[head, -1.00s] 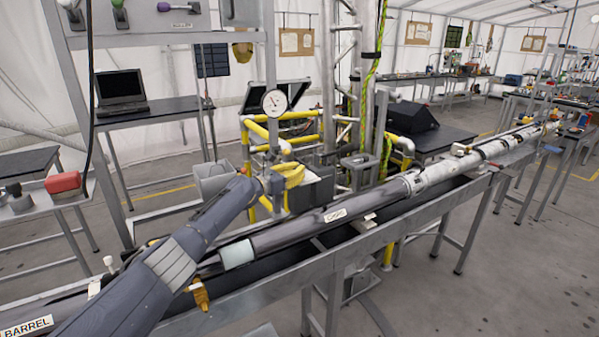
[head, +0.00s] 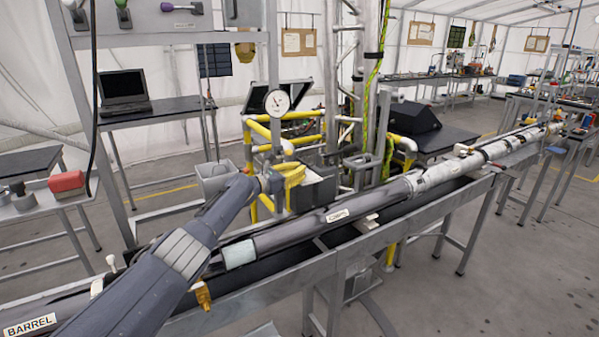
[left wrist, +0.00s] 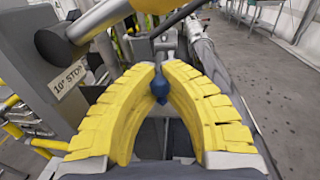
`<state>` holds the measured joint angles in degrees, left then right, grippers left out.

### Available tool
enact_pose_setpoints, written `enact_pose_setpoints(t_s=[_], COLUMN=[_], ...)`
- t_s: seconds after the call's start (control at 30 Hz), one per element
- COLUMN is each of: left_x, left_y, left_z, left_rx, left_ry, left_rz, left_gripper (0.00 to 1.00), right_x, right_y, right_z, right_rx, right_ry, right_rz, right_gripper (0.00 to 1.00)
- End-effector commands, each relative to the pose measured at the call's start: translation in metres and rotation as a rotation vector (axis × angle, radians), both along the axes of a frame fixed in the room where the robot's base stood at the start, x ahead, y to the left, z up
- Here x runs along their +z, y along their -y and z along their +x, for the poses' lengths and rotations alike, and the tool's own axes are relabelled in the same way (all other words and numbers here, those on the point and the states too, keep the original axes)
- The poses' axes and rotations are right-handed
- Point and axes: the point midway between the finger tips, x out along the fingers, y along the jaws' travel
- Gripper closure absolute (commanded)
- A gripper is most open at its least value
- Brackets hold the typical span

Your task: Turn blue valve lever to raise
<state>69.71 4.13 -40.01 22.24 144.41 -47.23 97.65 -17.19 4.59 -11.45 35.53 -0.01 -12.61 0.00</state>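The blue valve lever (left wrist: 160,87) shows in the left wrist view as a rounded blue knob between my yellow fingers. My left gripper (left wrist: 160,67) has its fingertips closed in around the knob's narrow part and appears shut on it. In the head view my left gripper (head: 294,173) is at the yellow pipe frame (head: 257,130), below a round white gauge (head: 277,103); the blue lever is hidden there. My right gripper is in neither view.
A grey plate marked "10° STOP" (left wrist: 70,80) stands close left of the fingers in the left wrist view. The long labelled tube (head: 300,228) lies on a metal rail in front of the frame. A grey bin (head: 216,178) stands left of the gripper.

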Motion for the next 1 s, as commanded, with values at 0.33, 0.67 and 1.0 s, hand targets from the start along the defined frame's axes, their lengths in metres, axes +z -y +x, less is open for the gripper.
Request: enact_pose_setpoints(t_s=[0.33, 0.67, 1.0], left_x=[0.001, 0.001, 0.000], left_y=[0.000, -0.001, -0.015], left_z=[0.000, 0.000, -0.010], left_rx=[0.000, 0.000, 0.001], left_ry=[0.001, 0.001, 0.002], left_rz=[-0.002, -0.001, 0.001], left_gripper=[0.58, 0.58, 0.58], right_x=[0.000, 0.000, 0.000], right_y=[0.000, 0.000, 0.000], right_z=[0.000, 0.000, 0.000], right_rx=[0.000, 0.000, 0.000], right_ry=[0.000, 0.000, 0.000], right_rz=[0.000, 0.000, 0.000], right_gripper=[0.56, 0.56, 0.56])
